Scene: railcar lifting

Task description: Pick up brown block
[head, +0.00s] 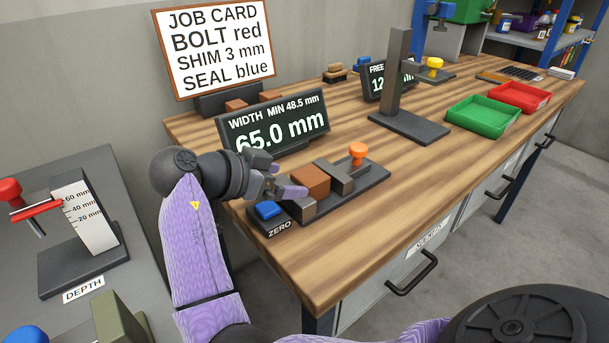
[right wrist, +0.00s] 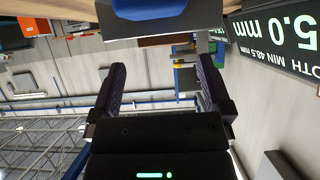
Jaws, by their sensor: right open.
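A brown block (head: 311,178) sits on the dark width gauge between two grey jaws. My right gripper (head: 277,180) is open just left of the block, above the workbench, with one purple finger close to the gauge's left grey jaw. Whether it touches is hard to tell. In the right wrist view the two fingers (right wrist: 161,80) stand apart with nothing held between them. The brown block is not clearly visible there. My left gripper is not in view.
The gauge has a blue ZERO button (head: 267,210) and an orange knob (head: 357,152). Its display (head: 275,122), reading 65.0 mm, stands behind. A dark stand (head: 398,85), green tray (head: 482,117) and red tray (head: 519,96) are farther right. Bare bench lies in front.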

